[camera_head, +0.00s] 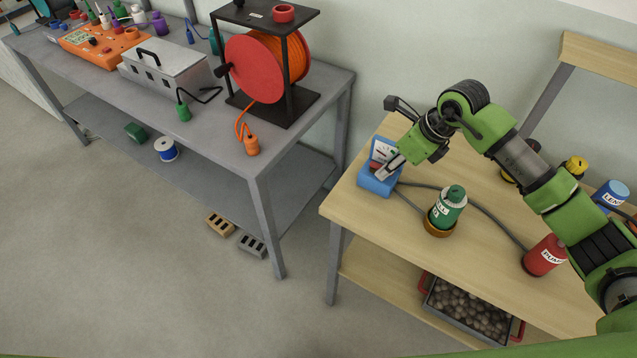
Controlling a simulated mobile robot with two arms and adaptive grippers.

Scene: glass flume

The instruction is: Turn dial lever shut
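A blue box with a white dial face (383,149) stands at the back left corner of the wooden bench, and cables run from it to the right. The dial face shows red and dark markings. My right gripper (385,170) reaches in from the right, with its pale fingertips at the front of the dial box. The fingers cover part of the box, and I cannot make out a lever apart from them. Whether the fingers touch or grip anything is not clear. My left gripper is not in view.
A green bottle (449,204) stands in a brown ring right of the dial box. A red bottle (545,255) and a blue-capped one (611,194) are further right. A grey table (225,135) with a red-orange reel (262,66) stands left, across a gap.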

